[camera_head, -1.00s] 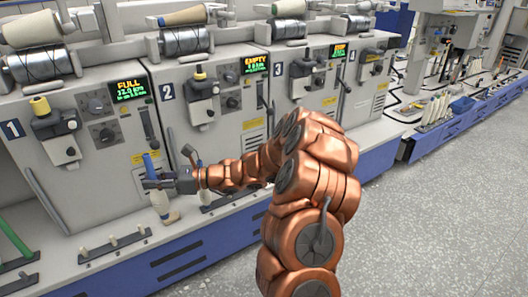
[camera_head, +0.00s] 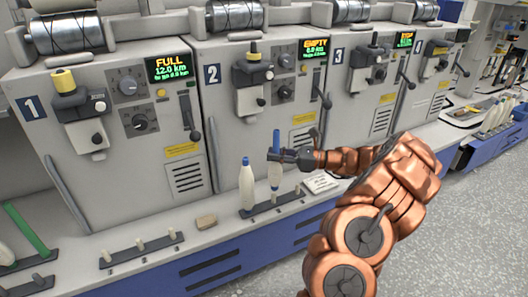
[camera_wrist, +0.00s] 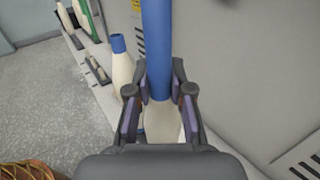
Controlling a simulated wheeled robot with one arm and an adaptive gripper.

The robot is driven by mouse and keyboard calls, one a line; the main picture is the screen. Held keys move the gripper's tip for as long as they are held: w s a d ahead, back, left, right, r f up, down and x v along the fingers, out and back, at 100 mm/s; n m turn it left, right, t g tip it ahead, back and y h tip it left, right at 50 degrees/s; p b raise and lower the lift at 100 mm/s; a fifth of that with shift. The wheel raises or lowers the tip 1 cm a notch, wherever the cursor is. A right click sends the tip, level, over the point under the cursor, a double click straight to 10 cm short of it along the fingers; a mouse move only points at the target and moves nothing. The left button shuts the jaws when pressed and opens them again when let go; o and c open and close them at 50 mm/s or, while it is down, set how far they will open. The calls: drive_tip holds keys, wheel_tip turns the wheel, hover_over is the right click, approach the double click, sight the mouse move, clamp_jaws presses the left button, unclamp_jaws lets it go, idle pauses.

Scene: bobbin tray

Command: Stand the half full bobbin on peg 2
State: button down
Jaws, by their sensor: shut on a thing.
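My gripper (camera_head: 275,155) is shut on the half full bobbin (camera_head: 275,177), a blue tube with white yarn low on it. The bobbin hangs upright over the peg tray (camera_head: 284,205) in front of machine 2. Its lower end is just above or at a short white peg (camera_head: 273,198) near the tray's middle; I cannot tell if they touch. In the wrist view the blue tube (camera_wrist: 157,45) runs between the fingers, and the white yarn below is partly hidden. A fuller white bobbin (camera_head: 246,188) with a blue tip stands on the tray's left end.
Another peg (camera_head: 297,188) is bare to the right, close to a white card (camera_head: 320,182). A beige block (camera_head: 206,222) lies left of the tray. A second tray (camera_head: 142,252) with several bare pegs is farther left. Machine fronts rise close behind.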

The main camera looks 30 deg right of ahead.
sight(275, 168)
drive_tip(key=shift+w+d+f, duration=0.1)
drive_tip(key=shift+d+f, duration=0.1)
drive_tip(key=shift+d, duration=0.05)
drive_tip(key=shift+w+a+f+b, duration=0.1)
drive_tip(key=shift+a+f+b, duration=0.2)
drive_tip(key=shift+f+b, duration=0.65)
wheel_tip(275, 168, down, 4)
drive_tip(key=b, duration=0.3)
drive_tip(key=shift+r+b, duration=0.25)
drive_tip(key=shift+b, duration=0.05)
drive_tip(key=shift+r+p, duration=0.1)
drive_tip(key=shift+p, duration=1.3)
drive_tip(key=shift+f, duration=0.65)
idle(0.5)
drive_tip(key=c, duration=1.3)
unclamp_jaws()
drive_tip(key=shift+d, duration=0.1)
